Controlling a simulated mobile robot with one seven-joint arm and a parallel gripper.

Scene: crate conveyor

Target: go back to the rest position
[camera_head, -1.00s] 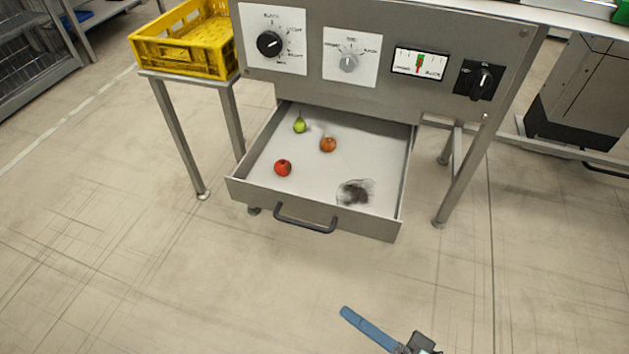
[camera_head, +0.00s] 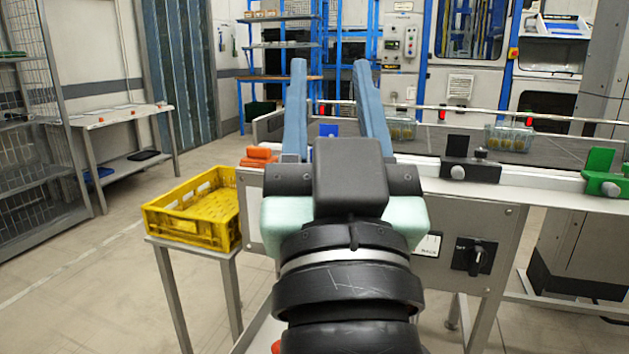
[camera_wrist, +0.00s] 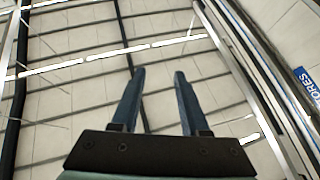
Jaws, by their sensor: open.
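My gripper (camera_head: 328,75) is raised in the middle of the head view, its two blue fingers pointing up and away, spread apart with nothing between them. In the wrist view my gripper (camera_wrist: 158,75) also shows open and empty, against the ceiling with its beams and light strips. My arm hides much of the machine front and most of the drawer below it in the head view.
A yellow crate (camera_head: 194,215) sits on a small stand at the left of the machine. The conveyor (camera_head: 462,145) behind my gripper carries clear containers (camera_head: 509,138). A green clamp (camera_head: 601,172) is at the right. Floor at left is open.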

